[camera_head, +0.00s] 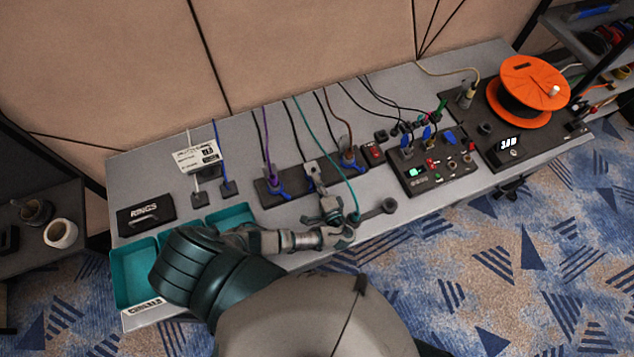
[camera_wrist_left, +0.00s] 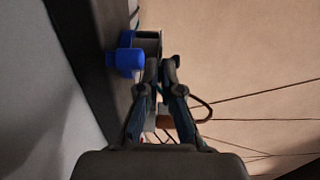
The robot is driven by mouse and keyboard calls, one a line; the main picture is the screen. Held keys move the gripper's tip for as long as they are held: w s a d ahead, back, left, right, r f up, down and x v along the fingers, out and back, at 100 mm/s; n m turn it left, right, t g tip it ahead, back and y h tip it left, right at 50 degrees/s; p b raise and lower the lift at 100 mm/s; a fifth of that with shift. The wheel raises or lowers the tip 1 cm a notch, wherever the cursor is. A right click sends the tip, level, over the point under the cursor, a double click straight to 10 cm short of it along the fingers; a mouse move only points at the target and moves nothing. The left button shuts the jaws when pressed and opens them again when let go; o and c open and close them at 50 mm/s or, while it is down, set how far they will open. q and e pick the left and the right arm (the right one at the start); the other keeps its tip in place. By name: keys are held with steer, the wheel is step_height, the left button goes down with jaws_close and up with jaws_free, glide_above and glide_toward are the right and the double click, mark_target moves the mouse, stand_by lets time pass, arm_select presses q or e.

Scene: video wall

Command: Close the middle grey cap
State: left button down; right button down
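A dark strip (camera_head: 292,192) on the table carries a row of connectors. The middle one has a grey cap (camera_head: 312,169), between a blue-levered connector with a purple cable (camera_head: 267,160) and one with a brown plug (camera_head: 348,155). My left gripper (camera_head: 321,193) is just in front of the middle connector. In the left wrist view, the fingertips (camera_wrist_left: 161,68) are drawn together beside a grey part (camera_wrist_left: 147,42) and a blue part (camera_wrist_left: 128,62). I cannot tell whether they touch the grey part, and nothing is clearly held. My right gripper is not in view.
A teal cable (camera_head: 309,133) runs down close to my left gripper. Teal bins (camera_head: 133,275) and a black RINGS box (camera_head: 146,214) are at the left. A black panel with plugs (camera_head: 436,172) and an orange reel (camera_head: 528,82) are at the right.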

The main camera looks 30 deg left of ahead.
arm_select(q)
steer(key=shift+d+f, duration=0.1)
steer(key=shift+d, duration=0.05)
stand_by(0.3)
steer(key=c, duration=1.4)
jaws_free()
steer(key=shift+w, duration=0.15)
steer(key=shift+o, duration=0.2)
steer(key=shift+d, duration=0.1)
steer(key=v, duration=1.2)
steer(key=shift+f, duration=0.15)
